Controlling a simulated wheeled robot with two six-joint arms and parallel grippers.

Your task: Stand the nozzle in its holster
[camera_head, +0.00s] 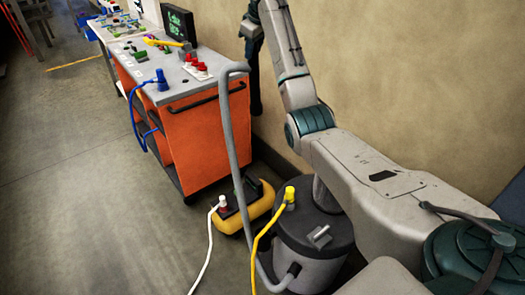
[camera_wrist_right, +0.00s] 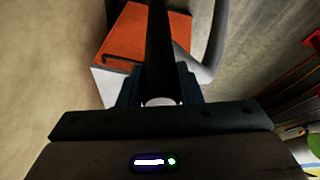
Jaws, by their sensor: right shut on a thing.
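My right gripper (camera_head: 252,28) is high beside the wall and shut on a dark tube-like nozzle (camera_head: 255,75), which hangs roughly upright. In the right wrist view the dark nozzle (camera_wrist_right: 160,50) runs between the two fingers (camera_wrist_right: 160,98). A grey hose (camera_head: 232,130) rises from the grey canister vacuum (camera_head: 300,262) and bends over toward the nozzle. A small grey fitting (camera_head: 319,236) sits on the canister's lid; I cannot tell whether it is the holster. No holster is plainly visible. My left gripper is out of view.
An orange cart (camera_head: 205,140) with a grey top stands left of the nozzle. A yellow and black box (camera_head: 262,207) with a white plug sits on the floor by the canister. White and yellow cables trail forward. The floor at left is clear.

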